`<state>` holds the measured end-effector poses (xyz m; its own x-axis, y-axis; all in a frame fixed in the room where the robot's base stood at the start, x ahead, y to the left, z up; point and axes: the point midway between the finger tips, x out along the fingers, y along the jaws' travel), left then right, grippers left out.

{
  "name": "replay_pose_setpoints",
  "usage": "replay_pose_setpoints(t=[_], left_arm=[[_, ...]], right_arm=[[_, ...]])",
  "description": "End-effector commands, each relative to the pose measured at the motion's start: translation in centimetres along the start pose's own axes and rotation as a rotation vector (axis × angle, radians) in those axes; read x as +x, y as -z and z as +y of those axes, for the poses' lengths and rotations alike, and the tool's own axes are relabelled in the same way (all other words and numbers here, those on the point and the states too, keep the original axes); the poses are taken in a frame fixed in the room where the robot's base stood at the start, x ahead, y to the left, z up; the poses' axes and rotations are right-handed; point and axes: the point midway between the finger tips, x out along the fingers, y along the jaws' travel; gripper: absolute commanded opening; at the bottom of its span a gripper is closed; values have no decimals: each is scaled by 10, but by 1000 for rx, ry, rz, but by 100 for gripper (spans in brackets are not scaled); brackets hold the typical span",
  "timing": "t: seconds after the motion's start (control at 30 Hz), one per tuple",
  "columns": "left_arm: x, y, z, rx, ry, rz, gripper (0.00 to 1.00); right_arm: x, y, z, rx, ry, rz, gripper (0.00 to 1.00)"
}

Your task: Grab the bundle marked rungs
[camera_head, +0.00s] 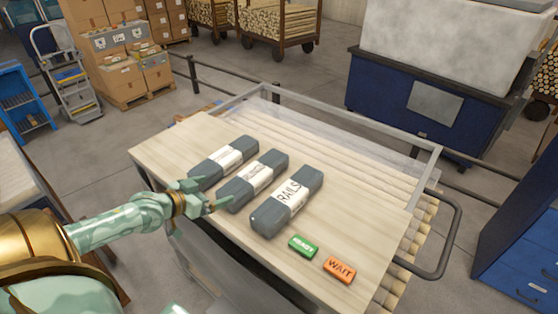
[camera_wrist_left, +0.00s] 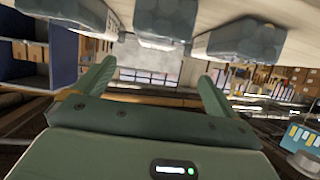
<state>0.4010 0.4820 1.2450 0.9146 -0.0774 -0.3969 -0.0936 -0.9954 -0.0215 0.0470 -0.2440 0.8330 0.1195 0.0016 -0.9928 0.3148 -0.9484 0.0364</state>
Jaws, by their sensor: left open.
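Three dark grey bundles with white bands lie side by side on a pale wooden worktop (camera_head: 350,262). The right bundle (camera_head: 287,201) reads RAILS. The labels of the middle bundle (camera_head: 237,194) and the left bundle (camera_head: 207,172) are too small to read for sure, so I cannot tell which is marked rungs. My left gripper (camera_head: 212,195) is open and empty at the near ends of the left and middle bundles. In the left wrist view, bundle ends (camera_wrist_left: 165,22) show along the top, beyond the open fingers (camera_wrist_left: 158,75).
A green READY block (camera_head: 303,246) and an orange WAIT block (camera_head: 339,270) lie right of the bundles. A clear guard rail (camera_head: 340,125) edges the far side, with pale rods beyond it. A dark handle (camera_head: 452,235) sticks out at right.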

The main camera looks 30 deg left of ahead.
Motion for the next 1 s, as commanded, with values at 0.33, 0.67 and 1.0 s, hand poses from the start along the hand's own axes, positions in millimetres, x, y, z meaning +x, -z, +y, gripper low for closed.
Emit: replay_pose_setpoints(t=[0.33, 0.67, 1.0], left_arm=[[60, 4, 1, -29, -2, 15, 96], [109, 3, 1, -29, -2, 10, 96], [146, 15, -1, -28, -2, 12, 96]], right_arm=[[10, -12, 5, -5, -7, -16, 36], [24, -6, 8, -5, -11, -5, 36], [34, -9, -3, 1, 2, -8, 36]])
